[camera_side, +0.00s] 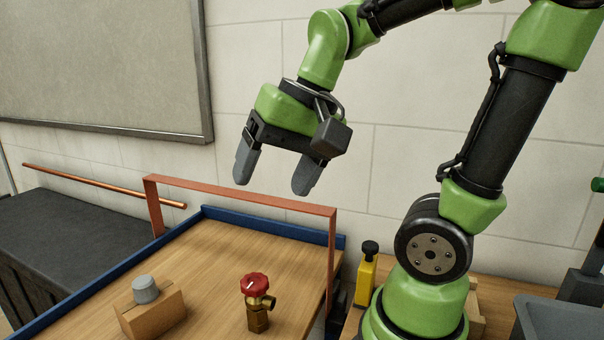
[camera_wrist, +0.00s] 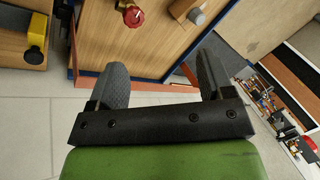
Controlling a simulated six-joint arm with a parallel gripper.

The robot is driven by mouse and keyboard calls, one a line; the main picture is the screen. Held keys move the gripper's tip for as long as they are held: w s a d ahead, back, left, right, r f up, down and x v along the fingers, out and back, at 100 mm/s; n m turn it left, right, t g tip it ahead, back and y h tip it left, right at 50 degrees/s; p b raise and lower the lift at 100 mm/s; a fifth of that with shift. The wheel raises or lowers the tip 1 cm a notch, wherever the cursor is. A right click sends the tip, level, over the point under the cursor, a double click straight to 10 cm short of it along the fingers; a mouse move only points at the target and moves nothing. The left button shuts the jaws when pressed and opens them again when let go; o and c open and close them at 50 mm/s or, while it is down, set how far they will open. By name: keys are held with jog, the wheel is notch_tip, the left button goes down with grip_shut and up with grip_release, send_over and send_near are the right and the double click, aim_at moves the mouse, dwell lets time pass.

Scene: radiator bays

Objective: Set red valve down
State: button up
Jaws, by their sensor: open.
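The red valve (camera_side: 256,300) stands upright on the wooden board (camera_side: 215,265), with a red handwheel on top of a brass body. It also shows in the wrist view (camera_wrist: 132,16), near the top edge. My gripper (camera_side: 274,182) is open and empty, well above the board and behind the valve, apart from it. In the wrist view its two grey fingers (camera_wrist: 163,75) are spread with nothing between them.
A copper-coloured frame (camera_side: 245,194) spans the board near its blue rim (camera_side: 265,228), below my gripper. A copper pipe (camera_side: 100,184) lies at left.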

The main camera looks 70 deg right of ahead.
jog(key=s+n+t, duration=0.1)
jog(key=s+a+n+t, duration=0.1)
jog(key=s+n, duration=0.1)
jog(key=s+a+r+n, duration=0.1)
jog(key=shift+s+a+n+t, duration=0.1)
jog(key=shift+s+n+t, duration=0.2)
jog(key=shift+t, duration=0.1)
dwell(0.9)
